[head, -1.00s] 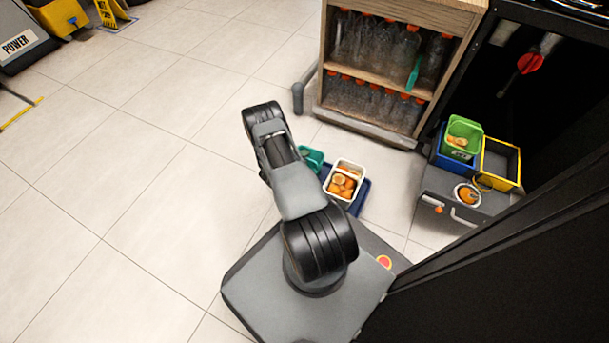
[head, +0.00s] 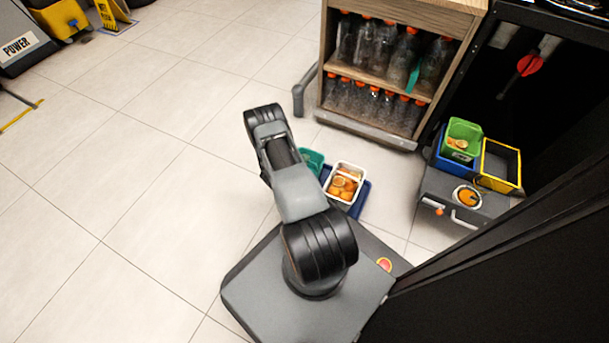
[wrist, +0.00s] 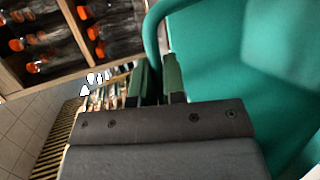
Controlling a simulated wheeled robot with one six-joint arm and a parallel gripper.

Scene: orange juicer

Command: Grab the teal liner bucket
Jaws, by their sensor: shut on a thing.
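The teal liner bucket (wrist: 225,60) fills the right side of the wrist view, close to the camera. In the head view the teal bucket (head: 313,160) shows only in part, beside my arm and left of a white bin. My arm hides the rest of it and the gripper in that view.
A white bin (head: 331,190) of oranges stands on a blue tray (head: 361,203) on my base's far side. A wooden shelf (head: 372,119) of orange-capped bottles stands behind. Green, blue and yellow bins (head: 518,165) sit on a grey unit at right.

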